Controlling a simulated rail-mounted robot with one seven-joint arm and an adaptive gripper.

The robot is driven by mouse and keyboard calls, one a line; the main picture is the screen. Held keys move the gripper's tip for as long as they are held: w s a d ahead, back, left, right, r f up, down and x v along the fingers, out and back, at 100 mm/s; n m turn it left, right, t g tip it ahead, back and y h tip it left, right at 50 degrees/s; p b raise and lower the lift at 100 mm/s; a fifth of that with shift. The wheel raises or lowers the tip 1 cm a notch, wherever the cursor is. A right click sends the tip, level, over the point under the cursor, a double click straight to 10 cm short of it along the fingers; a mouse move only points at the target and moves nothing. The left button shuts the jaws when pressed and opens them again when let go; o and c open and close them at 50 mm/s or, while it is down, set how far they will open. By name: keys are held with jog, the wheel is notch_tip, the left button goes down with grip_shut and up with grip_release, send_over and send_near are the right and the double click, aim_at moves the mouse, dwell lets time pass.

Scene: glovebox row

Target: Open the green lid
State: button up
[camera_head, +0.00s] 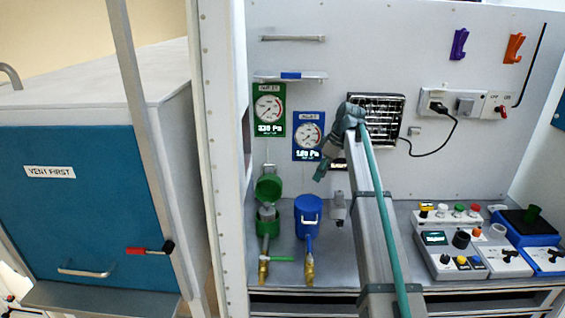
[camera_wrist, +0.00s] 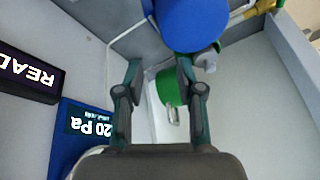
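The green lid (camera_head: 268,187) stands tilted up at the back of the green canister (camera_head: 267,228), whose grey top is exposed in the head view. In the wrist view the green lid (camera_wrist: 170,87) shows its metal handle and lies beyond the fingers. My gripper (camera_head: 320,174) hangs in front of the blue gauge panel, above and right of the green lid and apart from it. Its two fingers are spread with nothing between them in the wrist view (camera_wrist: 158,66). The canister body is mostly hidden there behind the blue canister.
The blue canister (camera_head: 308,218), with a closed lid and handle, stands right of the green one. Brass valves (camera_head: 263,268) are in front. Gauge panels (camera_head: 268,110) and a shelf (camera_head: 290,77) are on the wall. Control boxes (camera_head: 450,255) stand to the right.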

jog(key=w+a+r+n, duration=0.3)
jog(key=w+r+n, duration=0.1)
jog(key=w+n, duration=0.2)
jog(key=a+p, duration=0.1)
jog(key=a, duration=0.3)
jog(key=a+p, duration=0.2)
jog(key=a, duration=0.2)
jog(key=a+p, duration=0.1)
jog(key=a, duration=0.3)
jog(key=shift+r, duration=0.3)
jog(key=shift+a+f, duration=0.2)
jog(key=shift+f, duration=0.5)
jog(key=shift+p+x, duration=0.4)
jog(key=shift+x, duration=0.55)
jog(key=shift+w+d, duration=0.1)
grip_shut()
